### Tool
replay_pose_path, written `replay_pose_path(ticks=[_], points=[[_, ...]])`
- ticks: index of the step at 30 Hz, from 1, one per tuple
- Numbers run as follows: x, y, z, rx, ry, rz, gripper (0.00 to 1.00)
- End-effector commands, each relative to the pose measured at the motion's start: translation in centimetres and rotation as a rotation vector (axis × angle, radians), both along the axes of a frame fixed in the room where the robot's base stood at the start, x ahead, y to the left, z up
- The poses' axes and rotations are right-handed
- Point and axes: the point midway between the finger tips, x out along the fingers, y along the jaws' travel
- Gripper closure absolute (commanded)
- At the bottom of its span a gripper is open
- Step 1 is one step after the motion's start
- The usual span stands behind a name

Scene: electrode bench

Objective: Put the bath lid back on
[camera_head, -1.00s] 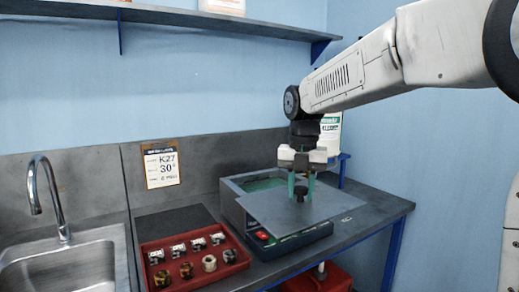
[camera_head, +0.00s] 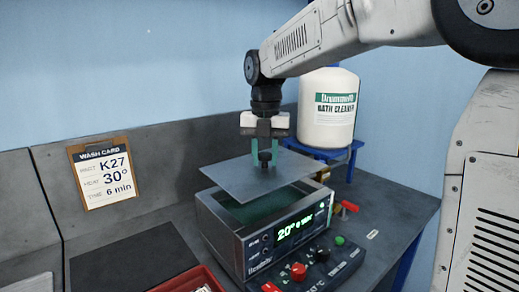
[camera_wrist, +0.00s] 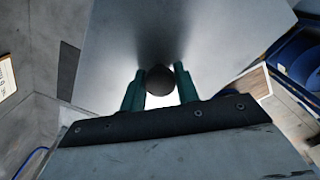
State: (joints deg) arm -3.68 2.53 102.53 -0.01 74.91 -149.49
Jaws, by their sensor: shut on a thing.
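The bath lid (camera_head: 240,180) is a flat grey plate with a dark knob. My gripper (camera_head: 264,158) is shut on its knob with green fingers and holds the lid up, a little tilted in the head view. The bath (camera_head: 222,242) is a grey box with a lit green display reading 20°. The lid hangs over its back part, and greenish liquid shows in the uncovered front. In the wrist view the lid (camera_wrist: 225,40) fills the middle, with the knob (camera_wrist: 160,80) between the fingers. I cannot tell whether the lid touches the bath's back rim.
A white bath cleaner jug (camera_head: 328,130) stands on a blue stand behind right. A control panel (camera_head: 320,272) with red and green knobs lies in front of the bath. A red tray (camera_head: 190,281) is at front left. A wash card (camera_head: 102,172) leans on the back panel.

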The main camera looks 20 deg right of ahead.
Motion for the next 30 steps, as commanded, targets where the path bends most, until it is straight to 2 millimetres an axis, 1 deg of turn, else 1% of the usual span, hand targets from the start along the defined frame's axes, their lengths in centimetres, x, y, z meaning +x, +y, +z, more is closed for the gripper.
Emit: replay_pose_path(ticks=[5,12,16,21,30], points=[[0.0,-0.1,-1.2,0.000,0.001,-0.002,1.00],[0.0,-0.1,-3.7,0.000,0.001,-0.002,1.00],[0.0,-0.1,-4.7,0.000,0.001,-0.002,1.00],[0.0,-0.1,-5.4,0.000,-0.001,-0.002,1.00],[0.0,-0.1,-5.6,0.000,-0.001,-0.002,1.00]])
